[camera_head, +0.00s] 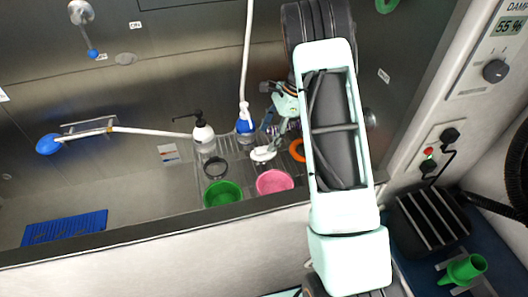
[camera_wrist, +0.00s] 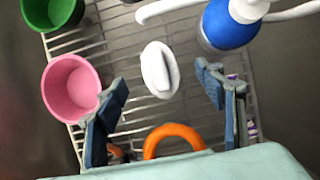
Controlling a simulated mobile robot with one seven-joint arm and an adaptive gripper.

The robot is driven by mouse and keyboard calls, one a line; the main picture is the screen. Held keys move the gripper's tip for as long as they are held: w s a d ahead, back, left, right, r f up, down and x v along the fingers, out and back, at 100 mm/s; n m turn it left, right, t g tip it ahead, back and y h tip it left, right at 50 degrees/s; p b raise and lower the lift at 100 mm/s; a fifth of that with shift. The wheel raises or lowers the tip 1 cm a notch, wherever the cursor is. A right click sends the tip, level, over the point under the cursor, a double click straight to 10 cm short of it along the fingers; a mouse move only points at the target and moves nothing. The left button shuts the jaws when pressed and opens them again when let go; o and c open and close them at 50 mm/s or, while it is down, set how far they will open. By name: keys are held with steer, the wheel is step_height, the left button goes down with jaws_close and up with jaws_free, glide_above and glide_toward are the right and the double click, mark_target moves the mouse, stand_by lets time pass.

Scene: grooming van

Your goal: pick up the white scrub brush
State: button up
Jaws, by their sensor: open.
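The white scrub brush (camera_wrist: 160,69) lies on the wire rack in the wrist view, a small white oval with a raised ridge. In the head view the white brush (camera_head: 263,154) shows just behind the pink cup. My gripper (camera_wrist: 161,80) is open, with one blue-grey finger to the left and one to the right in the wrist view. The brush appears between and a little beyond the fingertips, with nothing held. In the head view my arm hides part of my gripper (camera_head: 276,126).
The pink cup (camera_wrist: 71,88) is close to the left finger; the green cup (camera_wrist: 52,10) is beyond it. A blue-and-white item (camera_wrist: 228,24) stands right of the brush. An orange ring (camera_wrist: 172,135) lies nearer. A white pump bottle (camera_head: 203,135) stands left on the rack.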

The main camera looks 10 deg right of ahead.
mark_target(265, 147)
steer(key=shift+d+p+x, duration=0.15)
steer(key=shift+p+x, duration=0.15)
steer(key=shift+x, duration=1.25)
steer(key=shift+d+p+x, duration=0.1)
steer(key=shift+p+x, duration=0.2)
steer(key=shift+x, duration=1.25)
steer(key=shift+s+f, duration=0.1)
steer(key=shift+c, duration=0.7)
steer(key=c, duration=1.2)
